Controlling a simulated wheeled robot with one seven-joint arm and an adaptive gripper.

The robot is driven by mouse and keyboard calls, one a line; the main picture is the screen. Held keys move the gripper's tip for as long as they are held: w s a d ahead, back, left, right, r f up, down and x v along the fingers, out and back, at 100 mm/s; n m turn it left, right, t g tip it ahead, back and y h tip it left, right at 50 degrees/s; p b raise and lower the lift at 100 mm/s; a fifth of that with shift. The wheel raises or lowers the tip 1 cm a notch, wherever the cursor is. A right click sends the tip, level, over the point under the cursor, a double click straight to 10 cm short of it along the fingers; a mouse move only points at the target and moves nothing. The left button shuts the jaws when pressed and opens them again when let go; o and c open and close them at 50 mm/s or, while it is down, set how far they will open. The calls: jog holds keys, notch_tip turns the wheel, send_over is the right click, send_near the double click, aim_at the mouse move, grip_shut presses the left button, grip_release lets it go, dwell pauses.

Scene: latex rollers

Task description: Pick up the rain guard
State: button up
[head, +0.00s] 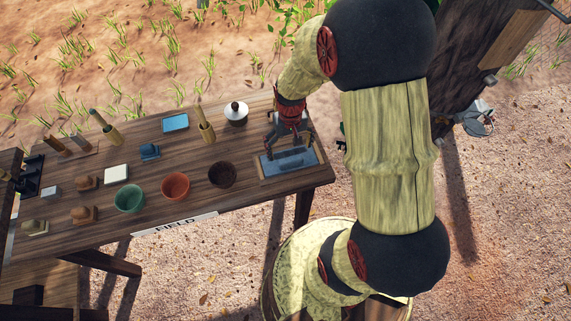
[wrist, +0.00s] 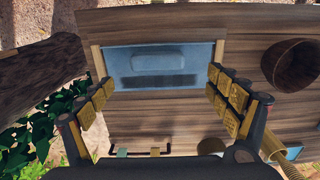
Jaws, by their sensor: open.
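A pale blue-grey rounded bar, which looks like the rain guard (wrist: 158,61), lies in a shallow wood-rimmed blue tray (wrist: 97,62). In the head view the tray (head: 292,179) sits at the table's right end, and the bar (head: 291,163) shows under my gripper. A dark strip (wrist: 155,81) lies along the tray beside the bar. My gripper (wrist: 159,80) is open and empty, its fingers spread wide on either side of the tray in the wrist view. In the head view my gripper (head: 288,144) hangs over the tray; the exact height is unclear.
A dark brown bowl (head: 222,174) stands just left of the tray, then an orange bowl (head: 175,186) and a green bowl (head: 130,199). A white-lidded pot (head: 236,113) and a wooden holder with a stick (head: 206,130) stand behind. Several small blocks fill the left of the table.

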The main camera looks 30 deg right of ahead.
aim_at(290, 158)
jog(key=f, duration=0.2)
jog(key=f+b, duration=0.1)
jog(key=f, duration=0.1)
jog(key=f+b, duration=0.1)
jog(key=f, duration=0.2)
jog(key=shift+w+d, duration=0.2)
jog(key=shift+d, duration=0.05)
jog(key=shift+c, duration=0.5)
jog(key=c, duration=1.1)
jog(key=shift+r, duration=0.1)
jog(key=shift+c, duration=0.4)
